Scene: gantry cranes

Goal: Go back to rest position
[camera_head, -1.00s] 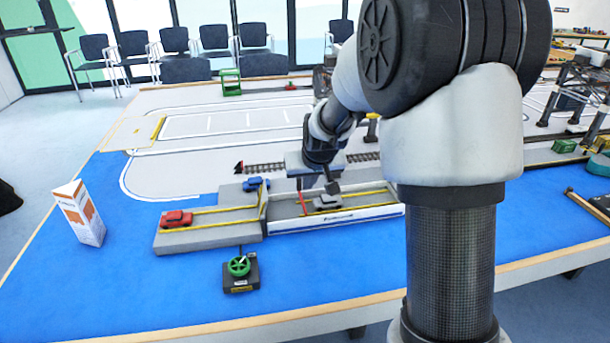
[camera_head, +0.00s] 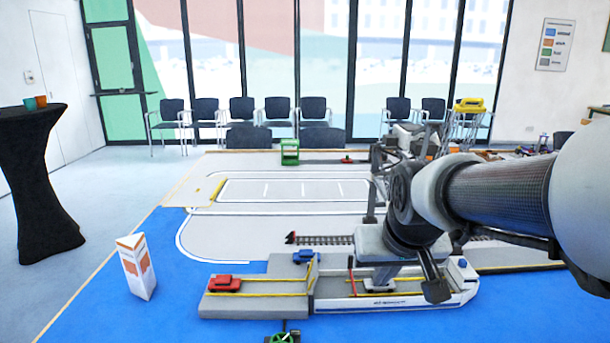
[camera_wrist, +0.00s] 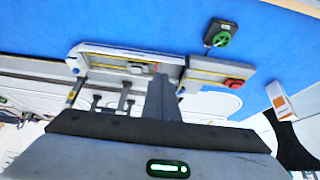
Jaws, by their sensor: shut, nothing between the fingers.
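My gripper (camera_head: 436,289) is shut and empty. In the head view it hangs in front of the right part of the white model ferry (camera_head: 400,302), apparently above it. In the wrist view my shut fingers (camera_wrist: 163,92) point toward the ferry (camera_wrist: 120,55) and the grey ramp (camera_wrist: 208,72), with clear space between. The ramp (camera_head: 255,304) holds a red car (camera_head: 224,283), and a blue car (camera_head: 304,257) sits at its back.
A green handwheel box (camera_wrist: 221,34) sits on the blue mat near the ramp. An orange-white carton (camera_head: 136,267) stands at left. Rail track (camera_head: 325,240) and crane structures (camera_head: 420,140) lie behind the ferry.

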